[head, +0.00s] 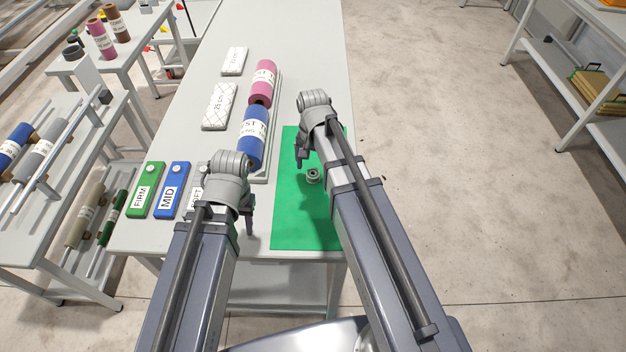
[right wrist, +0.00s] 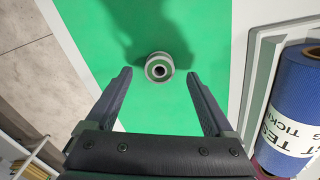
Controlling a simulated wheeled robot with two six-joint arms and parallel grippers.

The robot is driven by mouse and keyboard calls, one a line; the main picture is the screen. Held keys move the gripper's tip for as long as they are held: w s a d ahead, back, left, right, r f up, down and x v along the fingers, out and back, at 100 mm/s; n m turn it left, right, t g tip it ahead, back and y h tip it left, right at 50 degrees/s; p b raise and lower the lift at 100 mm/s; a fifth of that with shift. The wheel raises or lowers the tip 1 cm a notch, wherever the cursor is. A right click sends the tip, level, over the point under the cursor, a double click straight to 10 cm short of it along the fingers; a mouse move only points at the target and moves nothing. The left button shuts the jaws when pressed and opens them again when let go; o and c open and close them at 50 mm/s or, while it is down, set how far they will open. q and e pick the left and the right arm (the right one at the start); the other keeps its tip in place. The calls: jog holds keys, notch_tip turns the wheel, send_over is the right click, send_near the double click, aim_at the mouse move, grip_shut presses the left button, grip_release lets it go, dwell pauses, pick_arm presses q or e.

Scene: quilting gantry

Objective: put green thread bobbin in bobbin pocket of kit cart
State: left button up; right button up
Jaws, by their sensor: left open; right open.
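A small bobbin (head: 313,177) with pale grey flanges and a dark centre hole stands on the green mat (head: 290,225). Its thread is barely visible, so I cannot confirm that it is green. It also shows in the right wrist view (right wrist: 158,67), ahead of and between the open fingers. My right gripper (head: 301,160) is open and empty above the mat, close to the bobbin, with no visible contact. It also shows in the right wrist view (right wrist: 159,75). My left gripper (head: 249,225) points down near the table's front edge, open and empty. I cannot identify a kit cart or bobbin pocket.
A tray (head: 270,130) holds blue and pink rolls left of the mat. Green FIRM (head: 144,190) and blue MID (head: 172,190) blocks lie at the front left. White packs (head: 219,106) lie behind. Racks with rolls stand left of the table (head: 300,45).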

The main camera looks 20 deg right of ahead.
aim_at(312, 174)
pick_arm(q)
notch_tip(312, 174, down, 3)
jog(key=shift+r+b, duration=0.1)
jog(key=shift+b, duration=0.8)
pick_arm(e)
notch_tip(312, 174, down, 3)
jog(key=shift+r, duration=0.1)
pick_arm(q)
jog(key=shift+r, duration=0.1)
pick_arm(e)
jog(key=shift+r, duration=0.1)
jog(key=shift+c, duration=0.4)
grip_shut()
